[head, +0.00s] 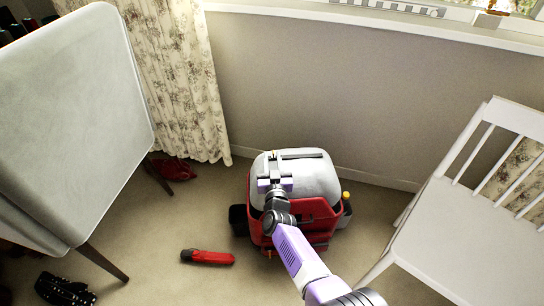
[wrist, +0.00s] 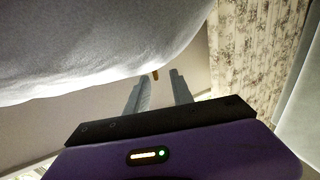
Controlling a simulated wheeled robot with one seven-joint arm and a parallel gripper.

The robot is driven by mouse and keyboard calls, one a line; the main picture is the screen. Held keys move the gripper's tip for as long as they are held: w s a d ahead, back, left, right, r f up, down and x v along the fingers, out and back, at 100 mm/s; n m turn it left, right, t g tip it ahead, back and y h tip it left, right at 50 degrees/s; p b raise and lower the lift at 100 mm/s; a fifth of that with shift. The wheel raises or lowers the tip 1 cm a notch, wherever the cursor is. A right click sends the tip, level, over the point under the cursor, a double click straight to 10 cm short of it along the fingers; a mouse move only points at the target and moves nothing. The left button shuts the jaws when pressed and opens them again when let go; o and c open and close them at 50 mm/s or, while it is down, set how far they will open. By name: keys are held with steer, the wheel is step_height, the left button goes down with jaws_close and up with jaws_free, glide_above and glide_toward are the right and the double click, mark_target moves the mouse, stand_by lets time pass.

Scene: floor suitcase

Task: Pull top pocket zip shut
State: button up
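A suitcase (head: 310,180) with a pale grey top and red front stands on the floor against the wall. A dark strip (head: 301,154) runs along the back of its top. My gripper (head: 270,157) is over the left part of the top. In the wrist view the gripper (wrist: 159,77) shows two grey fingers apart, with a gap between them. A small orange-brown tab (wrist: 155,74) shows near the fingertips, below the edge of the pale surface (wrist: 90,40). I cannot tell whether it is a zip pull or lies between the fingers. The pocket's zip line is not clear.
A white slatted chair (head: 465,225) stands at right. A red tool-like item (head: 207,257), a red cloth (head: 174,170) and a dark patterned item (head: 64,290) lie on the carpet.

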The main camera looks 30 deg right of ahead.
steer(key=p+v, duration=0.3)
steer(key=v, duration=0.2)
steer(key=shift+s+a+r, duration=0.2)
steer(key=shift+s+a+f, duration=0.15)
steer(key=shift+s+a, duration=0.1)
steer(key=shift+s, duration=0.45)
